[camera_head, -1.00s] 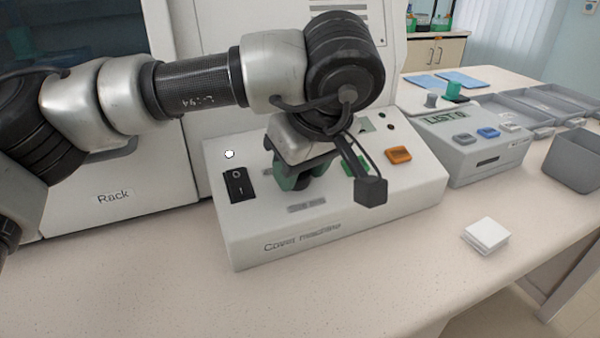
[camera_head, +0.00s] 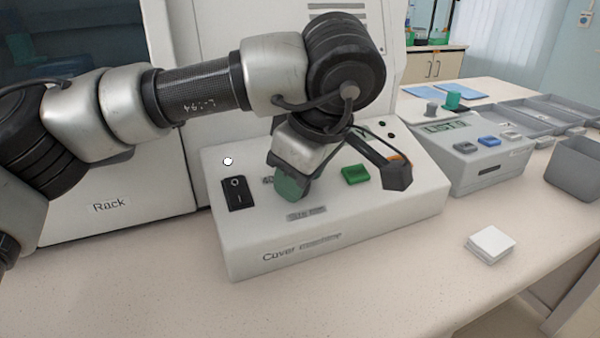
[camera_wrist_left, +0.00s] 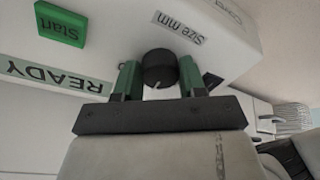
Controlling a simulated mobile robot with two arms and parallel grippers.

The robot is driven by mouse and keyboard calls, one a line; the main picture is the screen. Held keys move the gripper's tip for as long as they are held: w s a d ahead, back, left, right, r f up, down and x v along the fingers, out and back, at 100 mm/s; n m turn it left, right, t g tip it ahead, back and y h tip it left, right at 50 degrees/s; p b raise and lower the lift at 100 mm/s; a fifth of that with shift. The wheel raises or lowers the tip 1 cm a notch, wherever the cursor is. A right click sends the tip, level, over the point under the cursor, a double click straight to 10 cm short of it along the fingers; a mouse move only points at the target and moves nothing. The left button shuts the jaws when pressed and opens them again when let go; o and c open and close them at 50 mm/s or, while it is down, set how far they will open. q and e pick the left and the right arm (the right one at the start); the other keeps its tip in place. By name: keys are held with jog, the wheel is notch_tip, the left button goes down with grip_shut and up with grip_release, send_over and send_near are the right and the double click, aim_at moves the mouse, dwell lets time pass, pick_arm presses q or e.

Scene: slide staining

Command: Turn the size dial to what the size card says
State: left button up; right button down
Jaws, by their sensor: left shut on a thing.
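The size dial (camera_wrist_left: 159,70) is a round black knob with a pale pointer line, in the left wrist view beside the "Size mm" label (camera_wrist_left: 181,28). My left gripper (camera_wrist_left: 160,80) has its green fingers on either side of the dial and is shut on it. In the head view the left gripper (camera_head: 290,188) points down onto the cover machine (camera_head: 245,245) and hides the dial. The "Size mm" label (camera_head: 306,214) shows in front of it there. I cannot make out a size card. My right gripper is not in view.
On the cover machine are a black rocker switch (camera_head: 236,194), a green Start button (camera_head: 355,175) and a partly hidden orange button (camera_head: 396,157). A box with a display (camera_head: 470,150) stands to the right. A white stack (camera_head: 490,244) lies on the front counter, which is otherwise clear.

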pick_arm(q)
jog(key=o, duration=0.9)
jog(key=shift+o, duration=0.2)
jog(key=v, duration=0.2)
jog(key=shift+d+r, duration=0.1)
jog(key=shift+r, duration=0.2)
jog(key=p+v, duration=0.1)
jog(key=v, duration=0.7)
jog(key=shift+p, duration=0.35)
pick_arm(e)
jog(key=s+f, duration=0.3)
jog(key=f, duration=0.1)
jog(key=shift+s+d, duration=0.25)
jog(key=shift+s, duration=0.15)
pick_arm(q)
jog(key=shift+r, duration=0.1)
